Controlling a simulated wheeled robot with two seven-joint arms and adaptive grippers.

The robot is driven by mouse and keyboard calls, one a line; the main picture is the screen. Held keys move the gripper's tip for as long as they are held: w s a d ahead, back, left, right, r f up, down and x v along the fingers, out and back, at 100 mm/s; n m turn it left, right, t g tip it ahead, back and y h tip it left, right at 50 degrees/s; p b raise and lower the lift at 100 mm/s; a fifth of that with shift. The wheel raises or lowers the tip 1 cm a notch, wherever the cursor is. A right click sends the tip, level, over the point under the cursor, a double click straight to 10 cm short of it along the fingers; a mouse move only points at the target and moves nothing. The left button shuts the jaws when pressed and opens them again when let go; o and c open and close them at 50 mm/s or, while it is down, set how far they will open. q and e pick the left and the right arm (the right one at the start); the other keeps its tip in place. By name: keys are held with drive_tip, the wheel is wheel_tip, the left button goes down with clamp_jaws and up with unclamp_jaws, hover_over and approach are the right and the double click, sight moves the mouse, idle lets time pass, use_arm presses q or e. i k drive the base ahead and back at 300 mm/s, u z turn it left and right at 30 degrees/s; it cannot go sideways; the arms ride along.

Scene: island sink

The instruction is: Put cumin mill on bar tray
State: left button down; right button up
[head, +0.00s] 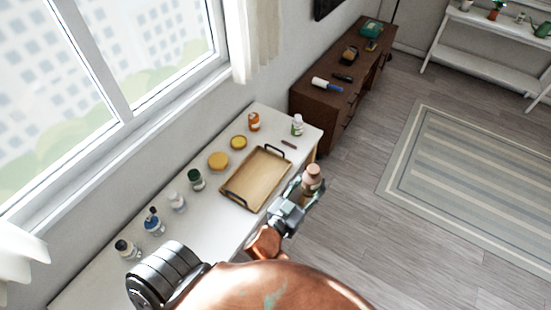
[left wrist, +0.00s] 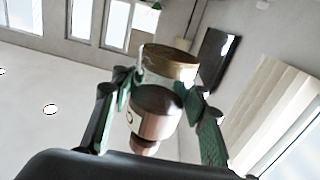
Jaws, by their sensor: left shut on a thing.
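The bar tray (head: 256,178) is a light wooden rectangle with a dark handle at each end, lying empty on the white table. My left gripper (head: 308,188) is off the tray's right side, beyond the table edge. It is shut on the cumin mill (head: 312,171), which has a pinkish copper top. In the left wrist view the mill (left wrist: 158,100) sits between the two green-padded fingers, with a brownish band, a clear part and a copper body with a knob. Its lower part is hidden by the gripper in the head view. My right gripper is not in view.
The white table (head: 215,240) carries several bottles and jars along the window side, including a green-capped jar (head: 195,179) and a yellow round lid (head: 218,160). An orange bottle (head: 254,121) and a white bottle (head: 297,125) stand beyond the tray. A dark cabinet (head: 325,100) adjoins the far end.

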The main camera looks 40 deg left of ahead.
sight(254, 191)
drive_tip(key=i, duration=2.85)
drive_tip(key=u, duration=4.35)
